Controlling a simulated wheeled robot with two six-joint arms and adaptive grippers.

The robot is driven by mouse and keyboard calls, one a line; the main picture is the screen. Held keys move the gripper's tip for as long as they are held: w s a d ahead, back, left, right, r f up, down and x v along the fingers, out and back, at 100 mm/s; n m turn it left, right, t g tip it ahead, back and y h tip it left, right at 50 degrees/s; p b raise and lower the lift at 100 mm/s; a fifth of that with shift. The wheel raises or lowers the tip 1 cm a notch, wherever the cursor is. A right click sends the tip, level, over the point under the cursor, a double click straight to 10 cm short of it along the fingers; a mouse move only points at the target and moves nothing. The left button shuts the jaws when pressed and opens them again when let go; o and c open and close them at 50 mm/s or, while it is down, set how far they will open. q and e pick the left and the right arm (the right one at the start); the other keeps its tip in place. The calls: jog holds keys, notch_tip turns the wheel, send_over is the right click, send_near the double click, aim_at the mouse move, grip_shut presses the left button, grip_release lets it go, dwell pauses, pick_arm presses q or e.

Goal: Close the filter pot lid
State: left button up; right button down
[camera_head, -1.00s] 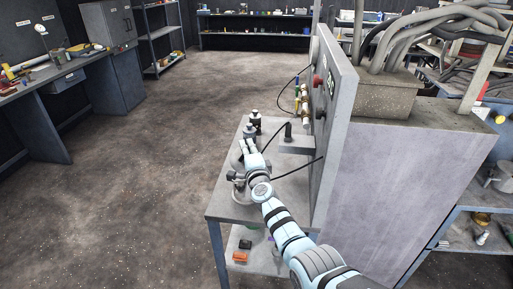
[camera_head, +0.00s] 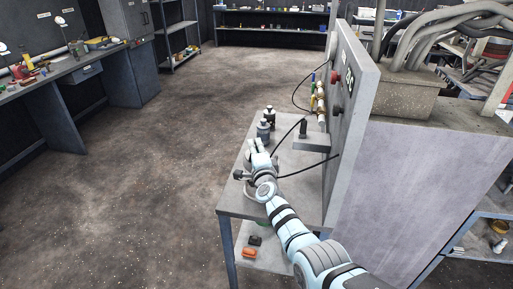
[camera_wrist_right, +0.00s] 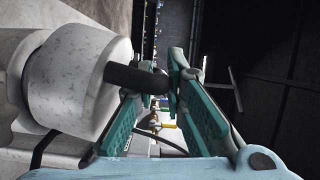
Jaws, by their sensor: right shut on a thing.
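The filter pot is mostly hidden behind my right gripper (camera_head: 255,147) at the near part of the grey bench in the head view; a dark knob (camera_head: 238,174) shows beside the gripper's left side. In the right wrist view a pale, speckled round part (camera_wrist_right: 75,75) with a dark rod-like handle (camera_wrist_right: 135,78) fills the left side. The teal fingers of my right gripper (camera_wrist_right: 170,97) are shut on this handle. I cannot tell from this view how far the lid is open. My left gripper is not in view.
The grey bench (camera_head: 229,203) stands against an upright panel (camera_head: 350,120) on its right. Dark bottles (camera_head: 266,125) stand behind the gripper. Black cables and a small block (camera_head: 311,143) lie to the right. Floor to the left is clear.

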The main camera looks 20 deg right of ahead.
jog(key=c, duration=1.8)
grip_release()
jog(key=shift+a+f, duration=0.1)
jog(key=shift+a, duration=0.05)
jog(key=shift+o, duration=0.7)
jog(key=shift+s, duration=0.1)
